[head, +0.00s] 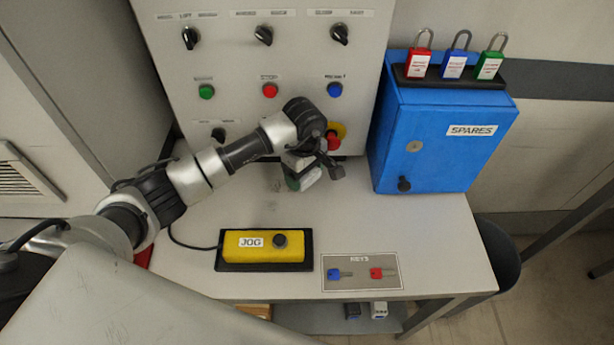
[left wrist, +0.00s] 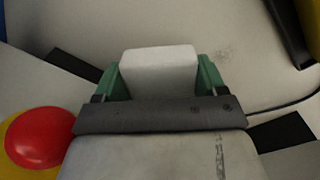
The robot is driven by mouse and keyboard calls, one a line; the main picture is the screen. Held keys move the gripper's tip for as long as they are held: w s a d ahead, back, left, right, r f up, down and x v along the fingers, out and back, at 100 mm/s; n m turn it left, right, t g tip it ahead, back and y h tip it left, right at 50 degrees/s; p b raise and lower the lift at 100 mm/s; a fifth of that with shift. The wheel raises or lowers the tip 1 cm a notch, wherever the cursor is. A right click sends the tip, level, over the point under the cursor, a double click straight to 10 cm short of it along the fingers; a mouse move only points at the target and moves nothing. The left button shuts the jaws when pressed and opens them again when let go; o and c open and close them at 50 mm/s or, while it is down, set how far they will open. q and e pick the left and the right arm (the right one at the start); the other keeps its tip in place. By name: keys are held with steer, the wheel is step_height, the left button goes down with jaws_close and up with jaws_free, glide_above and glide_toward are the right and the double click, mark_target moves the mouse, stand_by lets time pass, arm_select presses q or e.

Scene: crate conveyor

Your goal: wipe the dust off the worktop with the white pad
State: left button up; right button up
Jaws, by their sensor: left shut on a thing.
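My left gripper (head: 303,181) is shut on the white pad (left wrist: 160,70), which sits between its two green-lined fingers in the left wrist view. In the head view the pad (head: 311,176) shows partly behind the fingers, over the back of the light grey worktop (head: 370,225), in front of the control panel. I cannot tell whether the pad touches the worktop. A faint dark dust smudge (left wrist: 223,53) lies on the worktop just beyond the pad in the left wrist view. My right gripper is not in view.
A red stop button (head: 333,141) on the panel (head: 235,60) is close behind my gripper. The blue SPARES box (head: 430,135) stands at right. A yellow JOG box (head: 262,246) with a cable and a KEYS plate (head: 360,261) lie in front. The worktop's right middle is clear.

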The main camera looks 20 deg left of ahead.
arm_select(q)
step_height(320, 180, up, 2)
steer(key=shift+w+p, duration=0.1)
steer(key=shift+p, duration=0.3)
steer(key=shift+r+p, duration=0.35)
steer(key=shift+r, duration=0.45)
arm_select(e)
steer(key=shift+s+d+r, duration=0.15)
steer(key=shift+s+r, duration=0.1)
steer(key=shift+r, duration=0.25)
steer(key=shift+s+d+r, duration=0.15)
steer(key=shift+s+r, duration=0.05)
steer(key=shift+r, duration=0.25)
